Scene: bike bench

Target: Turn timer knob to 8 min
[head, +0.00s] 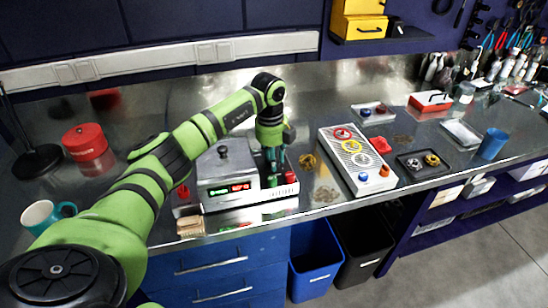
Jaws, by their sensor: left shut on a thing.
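A grey box-shaped machine (222,158) with a lidded top stands on the steel bench, left of my left gripper. Its front has a green and red lit display (231,188). My left gripper (277,174) points down at the right part of this machine, by a red button (291,177). The gripper is shut on what appears to be the timer knob, which its fingers hide. The knob's setting cannot be read. My right gripper is not in view.
A red round tin (86,143) and a teal mug (47,215) stand at the left. A wooden block (190,226) lies at the front edge. A white panel with coloured discs (355,160) lies to the right. A blue cup (492,144) stands farther right.

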